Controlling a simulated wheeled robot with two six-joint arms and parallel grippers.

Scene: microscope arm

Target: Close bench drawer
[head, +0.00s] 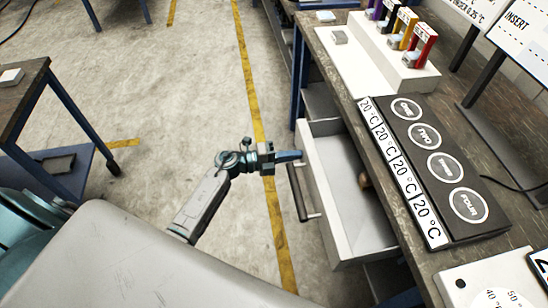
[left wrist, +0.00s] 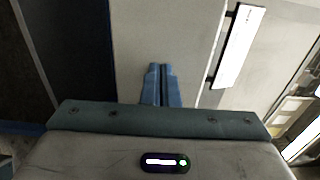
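The bench drawer (head: 319,185) is pulled out of the bench, with its light interior showing. Its front carries a bar handle (head: 297,192), which also shows in the left wrist view (left wrist: 237,45) to the right of my fingers. My left gripper (head: 298,155) is at the drawer front, near the far end of the handle. In the left wrist view its blue fingers (left wrist: 161,85) are together with nothing between them, pointing at the pale drawer front (left wrist: 165,35). I cannot tell whether the fingertips touch it. My right gripper is not in view.
The bench (head: 375,130) carries a black panel with numbered circles (head: 440,165), a strip of temperature labels (head: 405,175) and a white rack with coloured pieces (head: 395,55). A small brown object (head: 364,181) shows at the drawer's inner side. Another table (head: 25,85) stands left; the floor between is clear.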

